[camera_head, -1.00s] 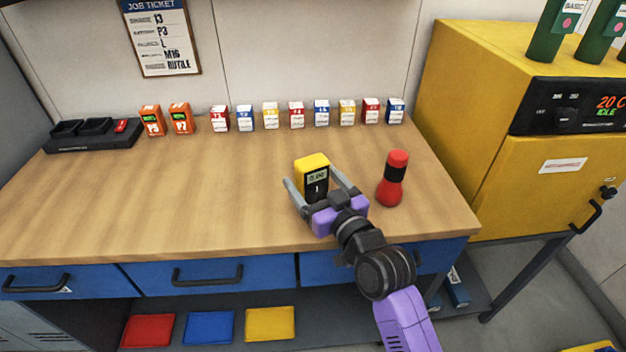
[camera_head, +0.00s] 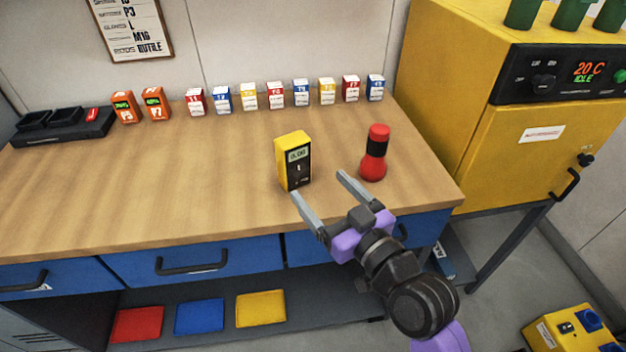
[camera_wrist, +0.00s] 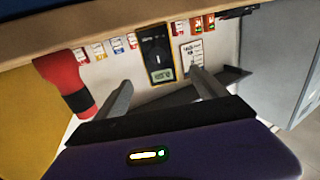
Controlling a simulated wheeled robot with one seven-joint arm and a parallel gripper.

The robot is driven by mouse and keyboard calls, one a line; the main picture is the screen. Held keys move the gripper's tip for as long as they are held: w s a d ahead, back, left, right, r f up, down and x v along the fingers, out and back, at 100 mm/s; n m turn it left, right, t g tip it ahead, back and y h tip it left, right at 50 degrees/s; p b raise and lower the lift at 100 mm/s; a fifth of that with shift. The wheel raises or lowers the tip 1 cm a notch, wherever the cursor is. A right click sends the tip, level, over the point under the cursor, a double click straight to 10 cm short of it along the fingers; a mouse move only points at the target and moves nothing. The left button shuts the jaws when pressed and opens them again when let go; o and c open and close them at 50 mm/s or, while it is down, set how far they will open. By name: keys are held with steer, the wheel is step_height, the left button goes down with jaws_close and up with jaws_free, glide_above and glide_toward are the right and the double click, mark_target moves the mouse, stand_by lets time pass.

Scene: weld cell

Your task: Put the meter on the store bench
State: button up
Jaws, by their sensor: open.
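The meter (camera_head: 293,161) is a yellow and black box with a small grey display. It stands upright on the wooden bench (camera_head: 170,190), near the front and right of the middle. My gripper (camera_head: 318,184) is open and empty, in front of the meter and a little to its right, with a gap between them. In the wrist view the meter (camera_wrist: 156,50) shows upside down, beyond the open fingers (camera_wrist: 161,88) and roughly between them.
A red and black torch-like object (camera_head: 374,155) stands just right of the meter. Several small coloured boxes (camera_head: 276,96) and two orange devices (camera_head: 155,103) line the back. A black tray (camera_head: 62,128) is at the left. A yellow oven (camera_head: 510,150) stands right of the bench.

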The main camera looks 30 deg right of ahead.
steer(key=shift+s, duration=0.4)
steer(key=s+f+m+g+h, duration=0.1)
steer(key=s+f, duration=0.4)
steer(key=s, duration=0.3)
steer(key=s+f+m+g+h, duration=0.1)
steer(key=s+f, duration=0.3)
steer(key=s, duration=0.4)
steer(key=s+a+r+n+g, duration=0.1)
steer(key=s+a, duration=0.1)
steer(key=s, duration=1.4)
steer(key=shift+s+y, duration=0.35)
steer(key=shift+y, duration=0.05)
steer(key=shift+r, duration=0.15)
